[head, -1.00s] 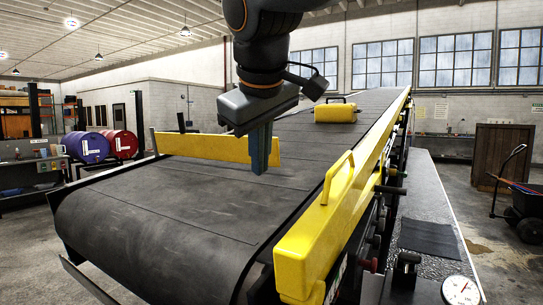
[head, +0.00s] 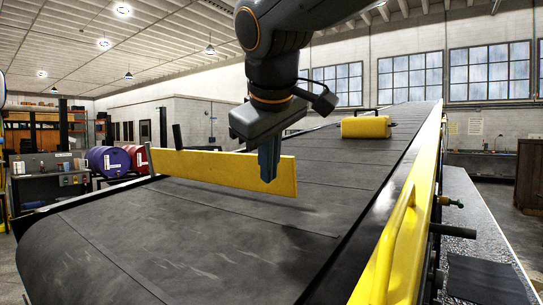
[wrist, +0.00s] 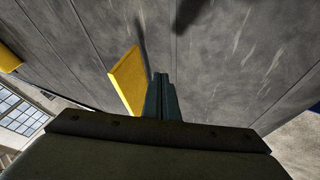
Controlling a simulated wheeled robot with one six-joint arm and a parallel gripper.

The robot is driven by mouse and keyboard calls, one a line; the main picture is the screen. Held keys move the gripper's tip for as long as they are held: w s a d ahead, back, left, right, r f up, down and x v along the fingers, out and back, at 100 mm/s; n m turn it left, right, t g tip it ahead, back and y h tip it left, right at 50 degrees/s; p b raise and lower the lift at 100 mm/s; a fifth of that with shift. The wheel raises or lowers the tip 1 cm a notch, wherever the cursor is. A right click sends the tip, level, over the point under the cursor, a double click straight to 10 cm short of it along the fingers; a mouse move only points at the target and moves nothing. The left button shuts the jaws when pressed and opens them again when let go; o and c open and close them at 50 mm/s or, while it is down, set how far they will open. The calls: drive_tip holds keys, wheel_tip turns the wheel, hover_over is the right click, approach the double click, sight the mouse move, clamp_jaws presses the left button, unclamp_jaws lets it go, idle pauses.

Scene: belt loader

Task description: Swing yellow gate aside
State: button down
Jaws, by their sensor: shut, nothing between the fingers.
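The yellow gate (head: 220,170) is a long flat bar standing on edge across the dark belt (head: 180,235), from a post at the belt's left side toward the middle. My gripper (head: 269,178) points down at the gate's free right end, with its shut blue-grey fingers on the near side and covering part of it. In the wrist view the shut fingers (wrist: 161,80) are right beside the end of the gate (wrist: 127,78). Whether they touch it I cannot tell.
A yellow case (head: 366,127) lies farther up the belt. A yellow side rail with a handle (head: 392,245) runs along the right edge. The belt in front of the gate is clear.

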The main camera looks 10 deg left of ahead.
drive_tip(key=p+x, duration=0.1)
drive_tip(key=x, duration=0.4)
drive_tip(key=shift+f, duration=0.15)
drive_tip(key=shift+w+d+p, duration=0.25)
drive_tip(key=shift+w+p, duration=0.1)
drive_tip(key=shift+w, duration=0.35)
drive_tip(key=shift+w+d+p, duration=0.2)
drive_tip(key=shift+w+p, duration=0.1)
drive_tip(key=shift+w, duration=0.35)
drive_tip(key=shift+w+d+p, duration=0.25)
drive_tip(key=shift+w+p, duration=0.1)
drive_tip(key=shift+w, duration=0.35)
